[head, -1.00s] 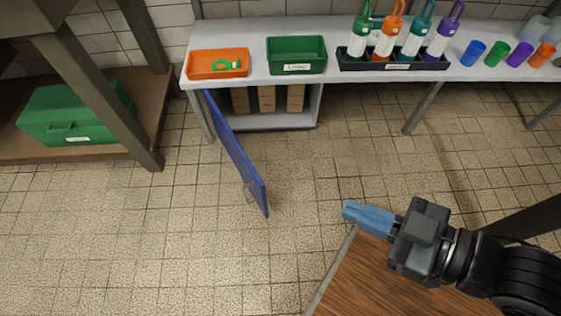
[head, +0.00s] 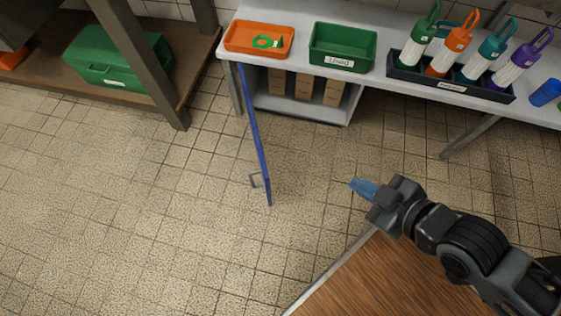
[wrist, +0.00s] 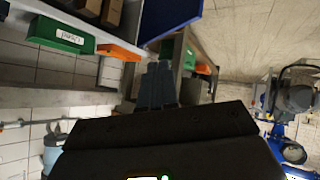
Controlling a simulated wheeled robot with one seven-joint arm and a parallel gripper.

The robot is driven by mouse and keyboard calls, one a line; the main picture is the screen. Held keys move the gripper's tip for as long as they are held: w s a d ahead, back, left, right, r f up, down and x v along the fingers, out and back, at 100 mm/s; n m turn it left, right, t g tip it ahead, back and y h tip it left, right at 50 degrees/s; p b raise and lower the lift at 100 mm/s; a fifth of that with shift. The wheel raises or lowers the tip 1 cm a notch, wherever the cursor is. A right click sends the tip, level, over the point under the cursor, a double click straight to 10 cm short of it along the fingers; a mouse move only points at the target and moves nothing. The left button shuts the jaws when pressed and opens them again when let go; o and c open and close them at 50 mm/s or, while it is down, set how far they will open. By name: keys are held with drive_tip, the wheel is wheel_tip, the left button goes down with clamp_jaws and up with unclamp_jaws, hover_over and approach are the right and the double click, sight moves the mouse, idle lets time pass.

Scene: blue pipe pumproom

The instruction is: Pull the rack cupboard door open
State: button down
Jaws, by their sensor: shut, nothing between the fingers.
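The rack cupboard door (head: 256,140) is a blue panel, hinged at the left front of the cupboard under the shelf. It stands swung well open, out over the floor. Its grey handle (head: 255,180) is on the left face near the free edge. The cupboard (head: 300,105) is open and shows brown boxes (head: 305,87) inside. My gripper (head: 357,186) is shut and empty, to the right of the door and apart from it. In the wrist view the blue door (wrist: 170,12) shows at the top, beyond my gripper's fingers (wrist: 157,70).
An orange tray (head: 259,38), a green bin (head: 342,47) and a dark rack of bottles (head: 450,84) stand on the shelf above. A wooden tabletop (head: 385,280) lies below my arm. A green box (head: 118,60) is on the left rack. The tiled floor around the door is clear.

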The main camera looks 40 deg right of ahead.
drive_tip(key=w+d+f+n+g+y, duration=0.1)
drive_tip(key=w+d+f+n+g, duration=0.25)
drive_tip(key=w+f, duration=0.55)
drive_tip(key=w+a+r+n+g+y, duration=0.1)
drive_tip(key=w+a+n+g+y, duration=0.1)
drive_tip(key=w+n+g+y, duration=0.35)
drive_tip(key=w+a+f+h+b, duration=0.2)
drive_tip(key=w+a+f+b, duration=0.2)
drive_tip(key=a+f, duration=0.3)
drive_tip(key=shift+w+f+t, duration=0.3)
drive_tip(key=shift+w+f, duration=0.15)
drive_tip(key=shift+f, duration=0.45)
drive_tip(key=shift+a, duration=0.1)
